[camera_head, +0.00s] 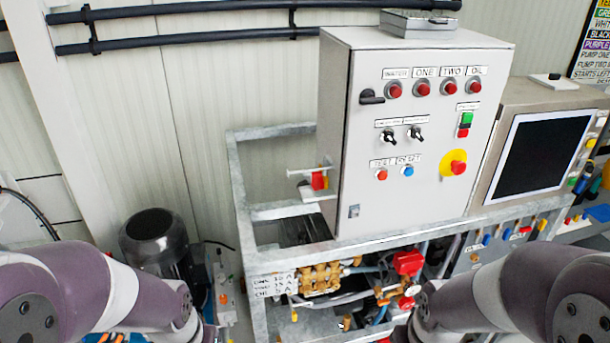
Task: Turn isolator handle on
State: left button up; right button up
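A grey control cabinet (350,150) stands on a galvanised frame. On its left side wall sits a red switch handle (319,180) with a grey bracket around it; it looks like an isolator, but its on or off position is too small to read. A black handle (370,97) is on the upper left of the cabinet front. My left arm (120,295) comes in low at the left and my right arm (500,295) low at the right. Both end at the bottom edge, below and away from the cabinet, and neither gripper's fingers show.
The frame (262,213) and its pipework with a brass pump (320,278) stand between my arms. A screen panel (545,155) is right of the cabinet. A dark motor (152,238) stands at the lower left. Space left of the red handle is partly open above the frame rails.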

aim_at(318, 183)
jog(key=i, duration=0.4)
jog(key=i+j, duration=0.15)
jog(key=j, duration=0.15)
jog(key=i+j+z, duration=0.1)
jog(key=j, duration=0.25)
jog(key=i+j, duration=0.2)
jog(key=i+j+z, duration=0.05)
jog(key=j, duration=0.05)
